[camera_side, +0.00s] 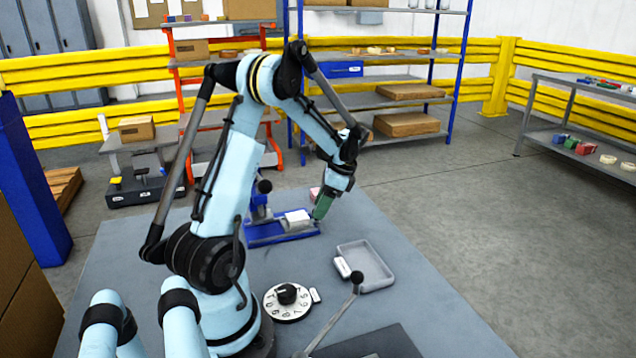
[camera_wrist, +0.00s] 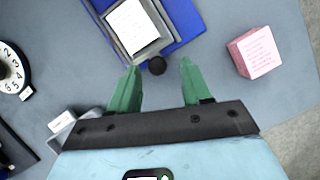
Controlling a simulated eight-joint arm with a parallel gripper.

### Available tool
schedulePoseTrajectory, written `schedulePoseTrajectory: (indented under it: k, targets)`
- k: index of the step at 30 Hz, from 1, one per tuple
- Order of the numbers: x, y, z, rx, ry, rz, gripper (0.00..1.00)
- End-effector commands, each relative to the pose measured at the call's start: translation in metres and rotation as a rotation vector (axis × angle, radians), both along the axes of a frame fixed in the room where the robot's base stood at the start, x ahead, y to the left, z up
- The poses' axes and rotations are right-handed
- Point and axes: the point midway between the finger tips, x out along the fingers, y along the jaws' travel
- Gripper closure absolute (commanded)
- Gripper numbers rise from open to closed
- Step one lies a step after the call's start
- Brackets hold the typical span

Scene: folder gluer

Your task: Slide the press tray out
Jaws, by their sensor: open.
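The blue press (camera_side: 265,237) stands on the grey table, and its blue base (camera_wrist: 186,22) shows at the top of the wrist view. The grey press tray (camera_wrist: 112,37) lies on this base and bears a white printed block (camera_wrist: 132,27). A round black knob (camera_wrist: 157,66) sits at the tray's near edge. My gripper (camera_wrist: 159,70) is open, its green fingers apart with the knob in view between the tips. I cannot tell whether the fingers touch it. In the side view my gripper (camera_side: 321,208) points down at the right end of the press.
A pink block (camera_wrist: 254,52) stands to the right of the press. A numbered dial (camera_side: 288,301), a shallow grey tray (camera_side: 343,250) and a lever with a black ball (camera_side: 356,277) are nearer on the table. The table right of the press is mostly clear.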

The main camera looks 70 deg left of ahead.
Motion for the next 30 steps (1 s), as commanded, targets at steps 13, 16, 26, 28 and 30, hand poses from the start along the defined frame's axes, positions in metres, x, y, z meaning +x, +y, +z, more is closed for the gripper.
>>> schedulePoseTrajectory:
  k: [13, 16, 26, 28, 30]
  targets:
    - [0.025, -0.011, 0.064, 0.0, 0.0, -0.003, 0.52]
    - [0.031, -0.013, 0.08, 0.0, 0.0, -0.002, 0.52]
    - [0.042, -0.018, 0.109, 0.0, -0.001, -0.001, 0.52]
    - [0.042, -0.018, 0.11, 0.0, -0.001, -0.001, 0.52]
    - [0.043, -0.018, 0.11, 0.0, -0.001, -0.001, 0.52]
